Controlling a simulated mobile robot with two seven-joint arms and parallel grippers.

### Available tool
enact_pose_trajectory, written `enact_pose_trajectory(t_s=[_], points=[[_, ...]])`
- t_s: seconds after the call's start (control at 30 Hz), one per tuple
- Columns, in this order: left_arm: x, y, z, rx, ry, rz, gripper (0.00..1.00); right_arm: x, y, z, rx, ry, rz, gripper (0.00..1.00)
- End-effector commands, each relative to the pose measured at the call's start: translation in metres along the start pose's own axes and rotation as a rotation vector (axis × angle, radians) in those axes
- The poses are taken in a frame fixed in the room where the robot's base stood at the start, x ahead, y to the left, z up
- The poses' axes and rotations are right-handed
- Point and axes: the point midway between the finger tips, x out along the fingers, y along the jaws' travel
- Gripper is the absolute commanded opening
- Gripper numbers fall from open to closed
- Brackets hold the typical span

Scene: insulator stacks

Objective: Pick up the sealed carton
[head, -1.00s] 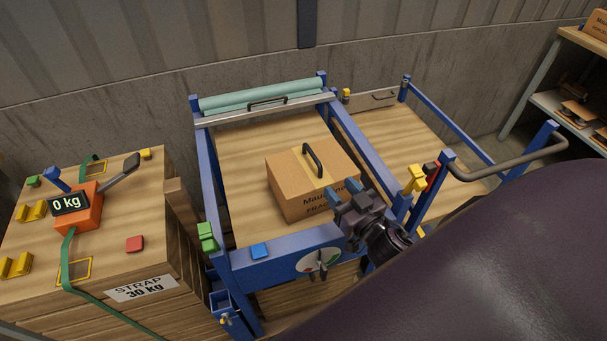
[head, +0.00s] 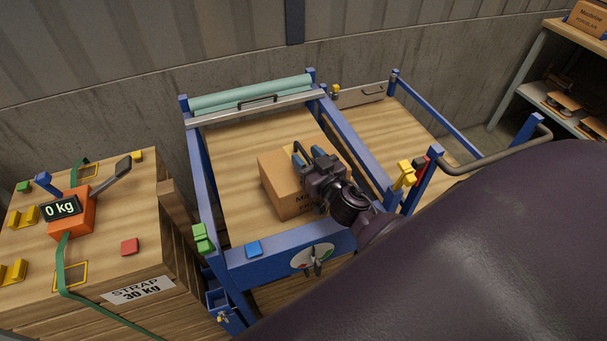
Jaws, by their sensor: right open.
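The sealed carton (head: 277,184) is a brown cardboard box on the wooden bed inside the blue frame, in the middle of the head view. My left gripper is not in view.
The blue frame (head: 204,170) surrounds the bed, with a teal roller (head: 250,93) at its back. A wooden crate (head: 100,250) with an orange 0 kg scale (head: 72,212) and green strap stands at left. A shelf (head: 560,70) stands at far right. The bed left of the carton is clear.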

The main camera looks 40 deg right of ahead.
Motion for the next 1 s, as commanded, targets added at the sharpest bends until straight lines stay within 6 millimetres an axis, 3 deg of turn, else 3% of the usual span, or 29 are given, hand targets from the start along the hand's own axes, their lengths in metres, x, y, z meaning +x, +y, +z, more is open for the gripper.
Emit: enact_pose_trajectory(t_s=[0.33, 0.63, 1.0], points=[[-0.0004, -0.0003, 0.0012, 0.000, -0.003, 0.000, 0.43, 0.0059, 0.0001, 0.0006, -0.001, -0.001, 0.000, 0.47], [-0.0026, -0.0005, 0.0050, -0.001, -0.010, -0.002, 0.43, 0.0057, 0.0001, 0.0006, -0.001, -0.001, 0.000, 0.01], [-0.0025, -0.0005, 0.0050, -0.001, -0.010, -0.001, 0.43, 0.0057, -0.0002, 0.0006, 0.000, -0.001, 0.000, 0.00]])
